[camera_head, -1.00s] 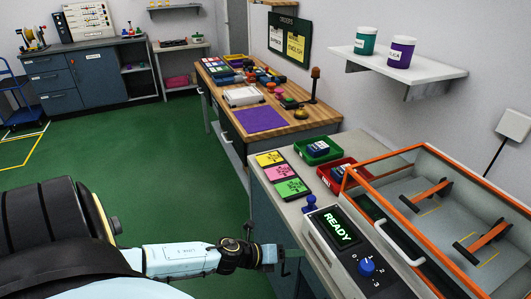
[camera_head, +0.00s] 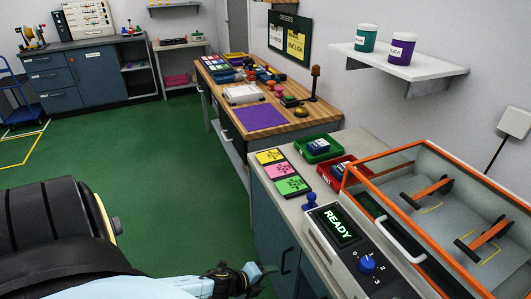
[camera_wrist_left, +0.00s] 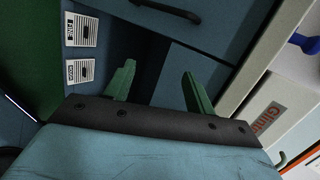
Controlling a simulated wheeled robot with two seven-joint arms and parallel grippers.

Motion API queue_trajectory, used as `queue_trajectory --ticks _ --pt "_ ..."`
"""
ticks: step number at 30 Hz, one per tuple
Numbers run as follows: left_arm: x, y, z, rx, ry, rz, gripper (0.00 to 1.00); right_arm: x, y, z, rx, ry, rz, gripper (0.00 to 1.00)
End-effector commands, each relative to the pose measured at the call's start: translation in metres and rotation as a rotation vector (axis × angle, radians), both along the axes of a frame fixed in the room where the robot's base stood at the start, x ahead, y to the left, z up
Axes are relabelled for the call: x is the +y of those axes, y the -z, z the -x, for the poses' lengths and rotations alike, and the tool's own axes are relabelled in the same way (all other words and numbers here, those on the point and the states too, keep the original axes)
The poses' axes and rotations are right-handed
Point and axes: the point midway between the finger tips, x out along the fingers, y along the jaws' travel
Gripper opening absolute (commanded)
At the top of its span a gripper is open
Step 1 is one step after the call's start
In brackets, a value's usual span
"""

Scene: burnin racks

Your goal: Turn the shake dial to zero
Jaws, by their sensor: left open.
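The shake dial (camera_head: 367,264) is a blue knob on the sloped grey control panel at the lower right in the head view. Numbers are printed around it; its exact setting is too small to tell. The panel's screen (camera_head: 338,225) reads READY. My left gripper (camera_head: 262,278) is low in front of the counter's cabinet, left of the panel and apart from the dial. In the left wrist view its two green fingers (camera_wrist_left: 158,88) are spread with nothing between them. My right gripper does not show.
The orange-framed shaker box (camera_head: 440,215) with a white handle stands behind the panel. A blue joystick-like knob (camera_head: 310,201) sits left of the panel. Colored cards (camera_head: 280,170) and green and red bins (camera_head: 318,148) lie on the counter. Cabinet doors (camera_wrist_left: 215,45) are close to the gripper.

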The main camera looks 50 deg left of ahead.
Motion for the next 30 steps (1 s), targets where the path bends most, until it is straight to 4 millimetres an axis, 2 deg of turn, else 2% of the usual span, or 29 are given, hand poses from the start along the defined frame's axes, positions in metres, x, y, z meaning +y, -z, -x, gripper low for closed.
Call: queue_trajectory --ticks 12,14,17,20,24,30 --pt "-0.001 0.0 0.0 -0.002 0.0 0.003 0.55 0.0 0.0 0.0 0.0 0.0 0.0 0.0" --pt "-0.004 -0.002 -0.001 -0.008 -0.009 0.03 0.55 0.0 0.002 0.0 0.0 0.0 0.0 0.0" --pt "-0.017 -0.014 -0.005 -0.036 -0.052 0.162 0.55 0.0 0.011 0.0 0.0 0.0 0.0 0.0" --pt "-0.042 -0.038 -0.01 -0.071 -0.124 0.413 0.55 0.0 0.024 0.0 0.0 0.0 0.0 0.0" --pt "-0.081 -0.091 -0.012 -0.086 -0.209 0.86 0.55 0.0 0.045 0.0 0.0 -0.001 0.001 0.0" --pt "-0.123 -0.166 0.0 -0.009 -0.248 1.393 0.55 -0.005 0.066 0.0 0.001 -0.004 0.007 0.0"
